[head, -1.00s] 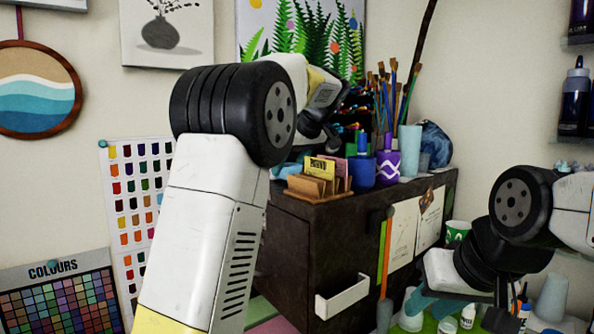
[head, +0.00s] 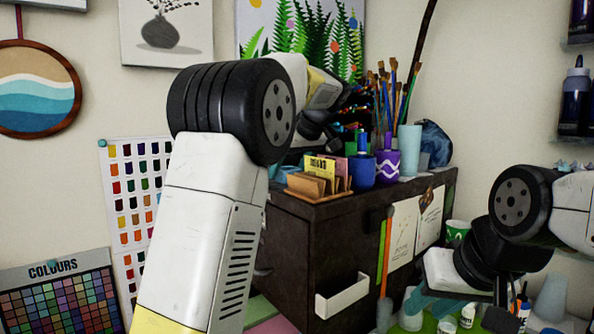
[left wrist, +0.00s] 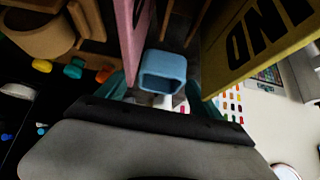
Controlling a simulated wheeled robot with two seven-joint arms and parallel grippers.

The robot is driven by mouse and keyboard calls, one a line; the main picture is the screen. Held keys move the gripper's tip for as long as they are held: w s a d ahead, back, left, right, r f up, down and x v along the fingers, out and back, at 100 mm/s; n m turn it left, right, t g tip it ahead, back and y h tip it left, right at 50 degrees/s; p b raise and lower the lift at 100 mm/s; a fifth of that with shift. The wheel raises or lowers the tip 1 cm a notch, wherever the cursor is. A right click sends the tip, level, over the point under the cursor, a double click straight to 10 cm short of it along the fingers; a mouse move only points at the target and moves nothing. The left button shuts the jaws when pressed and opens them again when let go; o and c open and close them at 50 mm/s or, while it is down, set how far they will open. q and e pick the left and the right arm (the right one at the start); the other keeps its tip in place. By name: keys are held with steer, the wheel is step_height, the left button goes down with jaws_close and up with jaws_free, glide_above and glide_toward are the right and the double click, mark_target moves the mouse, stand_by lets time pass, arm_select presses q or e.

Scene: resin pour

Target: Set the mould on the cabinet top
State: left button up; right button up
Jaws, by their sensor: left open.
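The mould (left wrist: 163,72) is a small light blue, square-rimmed hollow block in the left wrist view. It lies ahead of my left gripper (left wrist: 155,92), between the lines of its two teal fingers, with dark surface around it. The jaws are open, and I see no grip on it. In the head view a light blue patch at the left end of the cabinet top (head: 322,203) may be the mould; my left arm covers most of that spot and hides the fingertips. My right gripper (head: 440,303) is low at the right, partly hidden by its own wrist; its jaw opening is unclear.
In the left wrist view a pink card (left wrist: 130,40) and a yellow card (left wrist: 265,45) stand close beside the fingers.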

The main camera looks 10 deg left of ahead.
arm_select(q)
steer(key=v, duration=1.1)
steer(key=shift+r, duration=0.2)
steer(key=shift+s+d, duration=0.1)
steer(key=shift+d, duration=0.05)
